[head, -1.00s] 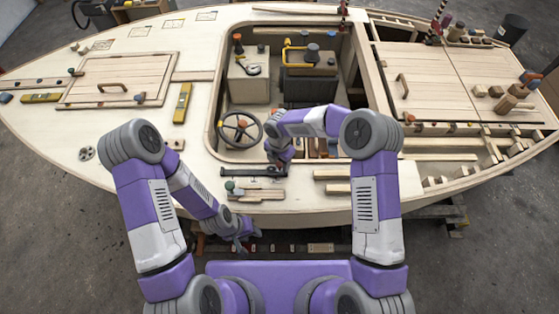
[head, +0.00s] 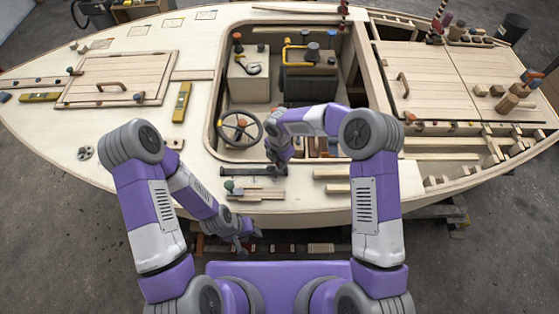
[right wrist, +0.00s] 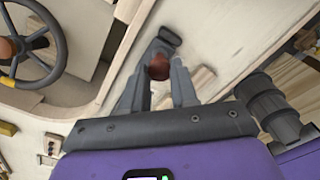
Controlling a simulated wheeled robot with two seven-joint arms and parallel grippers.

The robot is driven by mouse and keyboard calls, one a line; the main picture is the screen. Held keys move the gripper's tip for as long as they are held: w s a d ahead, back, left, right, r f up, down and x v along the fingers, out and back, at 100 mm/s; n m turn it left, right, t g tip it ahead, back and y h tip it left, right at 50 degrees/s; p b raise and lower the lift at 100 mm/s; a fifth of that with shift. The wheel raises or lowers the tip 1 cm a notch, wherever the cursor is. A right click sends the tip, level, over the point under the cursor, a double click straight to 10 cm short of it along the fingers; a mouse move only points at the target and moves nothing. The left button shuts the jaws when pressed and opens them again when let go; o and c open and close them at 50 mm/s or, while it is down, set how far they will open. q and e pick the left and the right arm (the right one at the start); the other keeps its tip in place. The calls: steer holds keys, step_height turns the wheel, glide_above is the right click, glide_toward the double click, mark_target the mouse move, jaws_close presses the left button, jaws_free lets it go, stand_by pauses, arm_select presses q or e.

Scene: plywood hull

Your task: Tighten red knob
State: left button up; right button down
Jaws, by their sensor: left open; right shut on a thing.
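The red knob (right wrist: 158,68) shows in the right wrist view between the fingertips of my right gripper (right wrist: 160,80). The gripper is shut on it. A dark fitting (right wrist: 168,37) lies just beyond the knob on the pale deck. In the head view my right gripper (head: 276,160) is over the right end of a dark bar (head: 245,170) on the near deck. The knob is hidden there by the gripper. My left gripper (head: 243,241) is low and empty beside the near hull edge, with its fingers apart.
A steering wheel (head: 240,127) stands left of my right gripper, at the cockpit opening. Wooden strips (head: 258,194) and a small green-topped piece (head: 229,186) lie on the deck near the bar. A yellow level (head: 182,102) lies farther left.

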steer(key=m+b, duration=0.2)
steer(key=m, duration=0.3)
steer(key=shift+f, duration=0.1)
steer(key=m+b, duration=0.2)
steer(key=m, duration=0.4)
steer(key=shift+m+b, duration=0.35)
steer(key=shift+m, duration=0.05)
steer(key=m+b, duration=0.1)
steer(key=m, duration=0.5)
steer(key=shift+w, duration=0.1)
steer(key=m, duration=0.5)
steer(key=shift+m+b, duration=0.3)
steer(key=m, duration=0.5)
steer(key=shift+w+r+m, duration=0.1)
steer(key=shift+r+m, duration=0.15)
steer(key=shift+m, duration=0.05)
steer(key=m+p, duration=0.1)
steer(key=m, duration=0.4)
steer(key=shift+m, duration=0.4)
steer(key=c, duration=1.1)
jaws_free()
steer(key=shift+o, duration=1.2)
steer(key=shift+f, duration=0.1)
